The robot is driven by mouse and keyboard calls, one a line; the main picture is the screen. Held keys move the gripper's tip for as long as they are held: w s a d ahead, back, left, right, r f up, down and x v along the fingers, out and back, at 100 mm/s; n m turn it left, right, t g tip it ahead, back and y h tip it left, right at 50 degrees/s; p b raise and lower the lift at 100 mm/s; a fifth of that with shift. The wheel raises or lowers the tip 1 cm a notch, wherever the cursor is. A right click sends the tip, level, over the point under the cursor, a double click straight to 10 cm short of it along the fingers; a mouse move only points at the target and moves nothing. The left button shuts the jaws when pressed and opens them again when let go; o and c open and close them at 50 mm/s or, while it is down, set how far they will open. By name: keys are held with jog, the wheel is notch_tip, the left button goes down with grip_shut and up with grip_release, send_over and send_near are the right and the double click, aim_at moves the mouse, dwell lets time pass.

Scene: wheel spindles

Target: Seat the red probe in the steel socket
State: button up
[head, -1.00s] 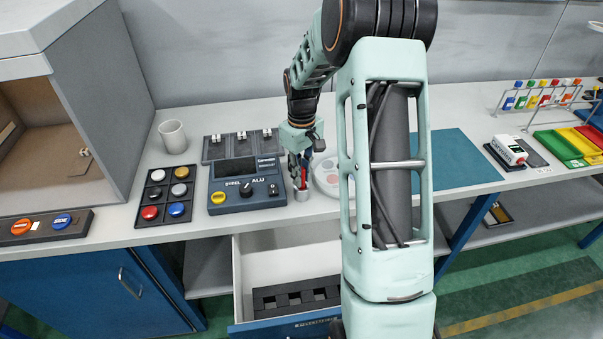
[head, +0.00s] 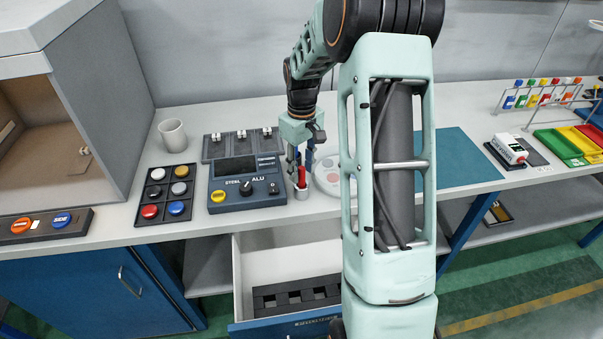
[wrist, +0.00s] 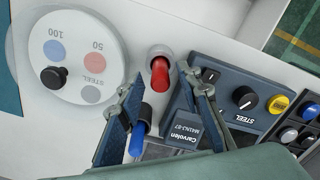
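The red probe (wrist: 160,76) stands in a small pale cylindrical holder (wrist: 161,52) at the right of the meter. In the head view the probe (head: 302,176) shows just below my gripper (head: 300,170). In the wrist view my gripper (wrist: 163,78) is open, with one fingertip on each side of the red probe and visible gaps between. A blue probe with a black collar (wrist: 138,142) shows nearer the palm. The meter (head: 238,182) has a dial marked STEEL and ALU. I cannot make out which opening is the steel socket.
A round pale plate (head: 328,176) with coloured spots, marked STEEL, 50 and 100, lies beside the holder. A button panel (head: 168,195), a white mug (head: 173,135) and a dark tray (head: 240,143) surround the meter. An open drawer (head: 285,265) is below. A teal mat (head: 452,158) is clear.

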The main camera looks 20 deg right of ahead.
notch_tip(320, 180, up, 10)
jog(key=shift+s+r+b, duration=0.1)
jog(key=shift+r+b, duration=0.05)
jog(key=shift+b, duration=0.2)
